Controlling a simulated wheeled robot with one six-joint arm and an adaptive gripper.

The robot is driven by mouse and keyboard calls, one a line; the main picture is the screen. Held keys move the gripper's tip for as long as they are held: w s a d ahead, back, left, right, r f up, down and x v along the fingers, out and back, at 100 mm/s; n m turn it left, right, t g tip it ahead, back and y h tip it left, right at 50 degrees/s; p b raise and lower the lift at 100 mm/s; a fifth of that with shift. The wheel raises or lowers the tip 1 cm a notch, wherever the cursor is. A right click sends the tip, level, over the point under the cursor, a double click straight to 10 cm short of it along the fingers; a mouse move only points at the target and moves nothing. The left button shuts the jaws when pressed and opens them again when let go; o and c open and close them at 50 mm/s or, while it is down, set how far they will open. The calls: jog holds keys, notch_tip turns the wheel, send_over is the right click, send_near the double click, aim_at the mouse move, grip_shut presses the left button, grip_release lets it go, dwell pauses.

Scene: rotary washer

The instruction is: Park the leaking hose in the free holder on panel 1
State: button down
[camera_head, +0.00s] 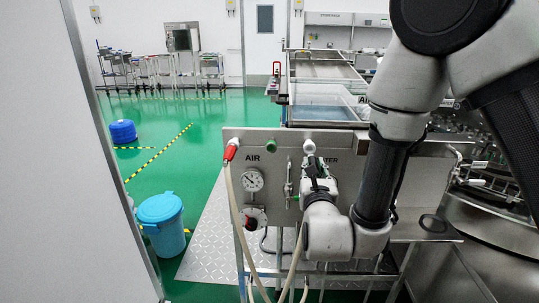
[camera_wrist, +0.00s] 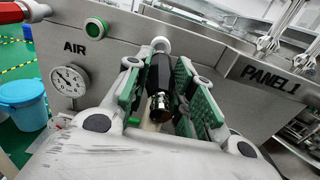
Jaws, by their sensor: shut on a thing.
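The steel panel (camera_head: 284,199) carries the words AIR and WATER, the latter partly hidden; the wrist view shows PANEL 1 on its face (camera_wrist: 232,112). My gripper (camera_wrist: 159,85) is shut on the black hose end (camera_wrist: 160,70), which has a shiny metal tip towards the wrist camera. Its far end is at or in front of a white round fitting (camera_wrist: 162,45); I cannot tell whether they are joined. In the head view my gripper (camera_head: 317,172) is in front of the panel, below the white fitting (camera_head: 309,146). A green-ringed fitting (camera_head: 271,146) has nothing in it.
A red hose end (camera_head: 231,151) sits at the panel's top left, its pale hose hanging down. A gauge (camera_head: 252,180) and a valve (camera_head: 288,188) are on the panel's face. A blue lidded bin (camera_head: 162,222) stands on the left floor. A steel vessel (camera_head: 490,225) stands right.

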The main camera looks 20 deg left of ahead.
aim_at(312, 160)
jog(key=shift+x, duration=2)
jog(key=shift+w+a, duration=0.1)
jog(key=shift+w, duration=0.6)
dwell(0.4)
jog(key=c, duration=1.1)
grip_release()
jog(key=shift+c, duration=0.2)
